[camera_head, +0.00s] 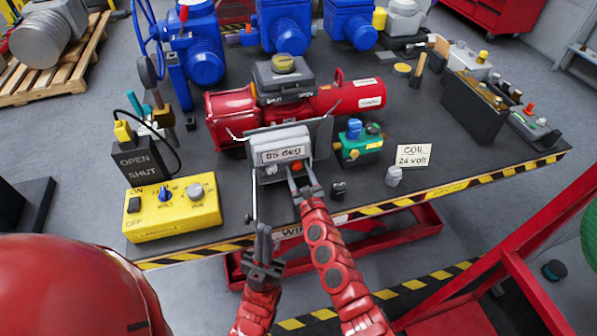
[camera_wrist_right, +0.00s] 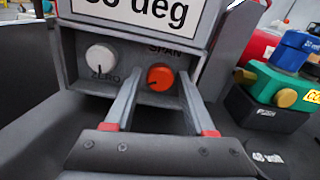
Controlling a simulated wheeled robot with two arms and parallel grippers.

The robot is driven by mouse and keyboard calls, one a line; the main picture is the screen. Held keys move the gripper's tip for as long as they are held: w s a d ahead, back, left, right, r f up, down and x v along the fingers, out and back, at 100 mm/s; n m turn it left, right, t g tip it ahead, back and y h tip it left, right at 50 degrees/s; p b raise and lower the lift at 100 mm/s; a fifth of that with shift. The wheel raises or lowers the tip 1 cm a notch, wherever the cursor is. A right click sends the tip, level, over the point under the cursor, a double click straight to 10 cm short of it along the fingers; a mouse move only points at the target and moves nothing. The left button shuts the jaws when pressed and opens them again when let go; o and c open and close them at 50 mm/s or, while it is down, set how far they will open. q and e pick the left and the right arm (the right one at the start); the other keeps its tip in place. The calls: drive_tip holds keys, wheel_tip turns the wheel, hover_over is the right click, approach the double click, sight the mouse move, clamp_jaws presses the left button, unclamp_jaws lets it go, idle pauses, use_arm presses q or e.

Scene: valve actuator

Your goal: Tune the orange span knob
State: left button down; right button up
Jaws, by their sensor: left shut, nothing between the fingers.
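The orange span knob (camera_wrist_right: 160,77) sits under the SPAN label on the grey panel of the "85 deg" box (camera_head: 280,153), right of the white zero knob (camera_wrist_right: 101,59). It also shows in the head view (camera_head: 297,166). My right gripper (camera_head: 300,179) is at the panel, its fingers apart on either side of the orange knob in the right wrist view. Whether either touches is unclear. My left gripper (camera_head: 263,230) is shut and empty, low before the table's front edge.
A yellow control box (camera_head: 172,210) stands left of the panel. The red actuator body (camera_head: 345,97) is behind. A striped table edge (camera_head: 400,200) runs along the front.

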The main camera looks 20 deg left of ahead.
clamp_jaws()
drive_tip(key=shift+f, duration=0.1)
drive_tip(key=m+b, duration=0.1)
drive_tip(key=m, duration=0.4)
drive_tip(key=shift+f+m, duration=0.1)
drive_tip(key=shift+m, duration=0.2)
drive_tip(key=m, duration=0.5)
drive_tip(key=shift+d, duration=0.1)
drive_tip(key=shift+m, duration=0.3)
drive_tip(key=shift+o, duration=0.2)
unclamp_jaws()
